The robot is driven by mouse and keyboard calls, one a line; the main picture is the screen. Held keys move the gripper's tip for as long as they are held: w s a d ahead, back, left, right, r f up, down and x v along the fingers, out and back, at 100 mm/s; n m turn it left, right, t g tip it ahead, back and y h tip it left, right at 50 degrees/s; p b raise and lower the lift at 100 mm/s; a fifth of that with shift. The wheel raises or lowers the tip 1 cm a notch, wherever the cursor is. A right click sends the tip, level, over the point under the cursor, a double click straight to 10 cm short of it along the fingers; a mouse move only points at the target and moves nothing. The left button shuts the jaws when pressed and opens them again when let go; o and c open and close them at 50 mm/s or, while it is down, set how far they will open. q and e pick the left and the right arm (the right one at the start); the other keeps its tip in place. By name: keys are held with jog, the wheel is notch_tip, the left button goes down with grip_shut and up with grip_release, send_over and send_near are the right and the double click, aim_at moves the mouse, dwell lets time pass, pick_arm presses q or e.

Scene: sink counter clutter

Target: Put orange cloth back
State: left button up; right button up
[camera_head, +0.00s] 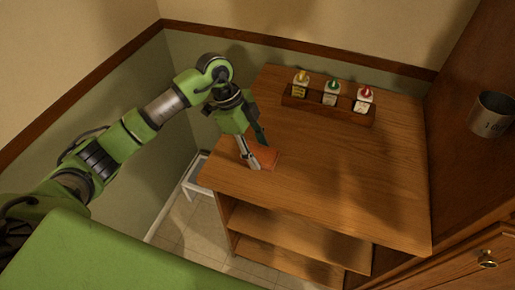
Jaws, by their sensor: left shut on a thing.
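The orange cloth (267,158) lies at the left part of the wooden counter top (330,180), close to its left edge. My left gripper (253,160) points down over the cloth and is shut on it. The fingers hide part of the cloth, and I cannot tell whether it is lifted off the wood. My right gripper does not show.
A dark wooden rack (328,108) with several small bottles stands at the back of the counter. A metal cup (491,114) is at the far right. Open shelves (285,238) lie below the counter. The middle of the counter top is clear.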

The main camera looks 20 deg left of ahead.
pick_arm(q)
jog(key=o, duration=1)
jog(key=shift+b+v, duration=1.35)
jog(key=shift+v, duration=4.7)
